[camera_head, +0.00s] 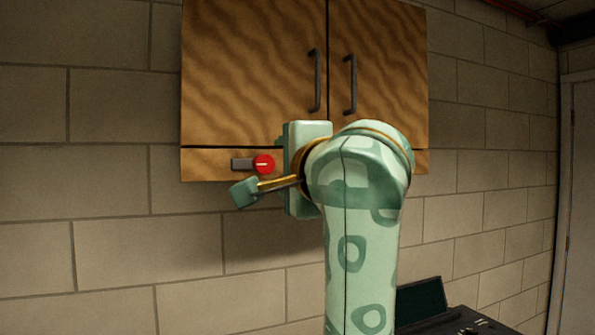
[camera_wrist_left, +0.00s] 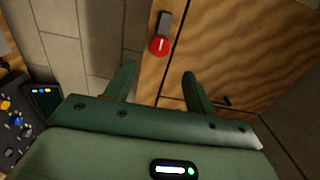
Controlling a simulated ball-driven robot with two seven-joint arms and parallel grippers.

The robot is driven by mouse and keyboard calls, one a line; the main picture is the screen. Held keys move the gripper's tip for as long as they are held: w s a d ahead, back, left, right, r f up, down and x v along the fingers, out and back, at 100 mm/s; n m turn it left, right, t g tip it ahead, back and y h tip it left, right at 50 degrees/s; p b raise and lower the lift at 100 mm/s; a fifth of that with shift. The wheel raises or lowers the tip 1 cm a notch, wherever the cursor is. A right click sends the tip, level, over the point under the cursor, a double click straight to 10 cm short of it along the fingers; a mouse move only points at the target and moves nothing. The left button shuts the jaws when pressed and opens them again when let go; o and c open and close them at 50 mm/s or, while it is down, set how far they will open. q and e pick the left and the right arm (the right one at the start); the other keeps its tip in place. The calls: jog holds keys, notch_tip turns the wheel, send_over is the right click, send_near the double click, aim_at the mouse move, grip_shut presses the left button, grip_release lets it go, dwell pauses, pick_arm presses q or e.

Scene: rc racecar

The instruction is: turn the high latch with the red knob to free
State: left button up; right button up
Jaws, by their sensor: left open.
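The latch is on the strip under the left door of the wooden cabinet. Its round red knob (camera_head: 264,165) has a pale mark, and its grey bar (camera_head: 242,165) points left, level. The knob (camera_wrist_left: 159,46) and bar (camera_wrist_left: 164,23) also show in the left wrist view. In the left wrist view my left gripper (camera_wrist_left: 159,72) is open and empty, and the knob appears beyond the fingertips. Nothing is held. My right gripper is out of view.
The cabinet (camera_head: 250,65) has two doors with dark upright handles (camera_head: 315,80). A pale block wall (camera_head: 100,245) surrounds it. A dark control console (camera_head: 465,320) stands low at the right. The wall left of the latch is clear.

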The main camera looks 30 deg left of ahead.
pick_arm(q)
jog(key=v, duration=0.5)
dwell(0.3)
